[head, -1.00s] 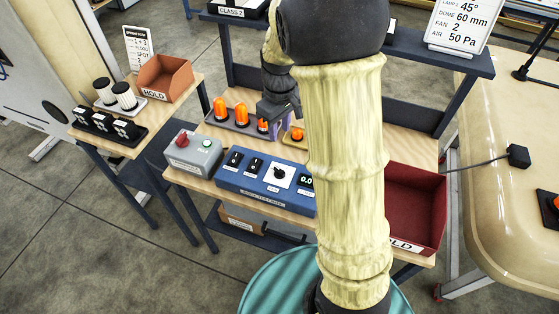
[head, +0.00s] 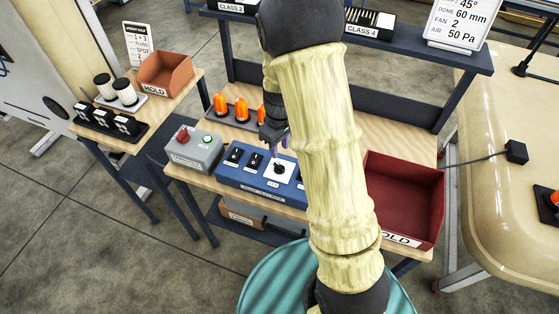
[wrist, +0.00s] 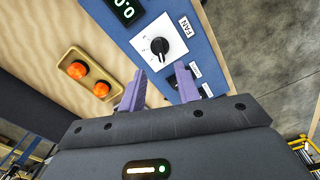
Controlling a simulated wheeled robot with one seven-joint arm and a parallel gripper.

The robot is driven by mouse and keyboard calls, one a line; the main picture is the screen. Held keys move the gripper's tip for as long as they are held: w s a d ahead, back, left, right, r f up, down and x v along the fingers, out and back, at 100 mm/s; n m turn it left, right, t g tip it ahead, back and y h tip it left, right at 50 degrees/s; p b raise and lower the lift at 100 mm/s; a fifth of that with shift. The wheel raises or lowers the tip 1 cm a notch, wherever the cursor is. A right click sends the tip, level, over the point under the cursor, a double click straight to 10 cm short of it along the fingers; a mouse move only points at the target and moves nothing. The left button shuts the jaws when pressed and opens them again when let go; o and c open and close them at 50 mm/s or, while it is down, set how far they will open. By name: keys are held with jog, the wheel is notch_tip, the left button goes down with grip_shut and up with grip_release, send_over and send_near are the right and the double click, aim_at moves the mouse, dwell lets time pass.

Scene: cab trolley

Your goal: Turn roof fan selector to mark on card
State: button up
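The roof fan selector (head: 278,168) is a black knob on a white square plate on the blue control box (head: 235,180). In the wrist view the knob (wrist: 159,46) sits just beyond the fingertips, with the label FAN beside its plate. My gripper (wrist: 162,80) has its two purple fingers spread apart with nothing between them. In the head view my gripper (head: 274,150) is just behind and above the knob, partly hidden by my arm. The card (head: 462,25) at the upper right reads DOME 60 mm, FAN 2, AIR 50 Pa.
Orange domes (head: 241,110) stand behind. A red HOLD bin (head: 405,190) is at right. Two orange domes sit in a tan tray (wrist: 110,72). A digital display (wrist: 125,10) adjoins the selector.

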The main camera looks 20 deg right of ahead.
aim_at(279, 165)
notch_tip(279, 165, down, 8)
jog(key=shift+f+p, duration=0.15)
jog(key=shift+p, duration=0.35)
jog(key=shift+c, duration=0.2)
grip_shut()
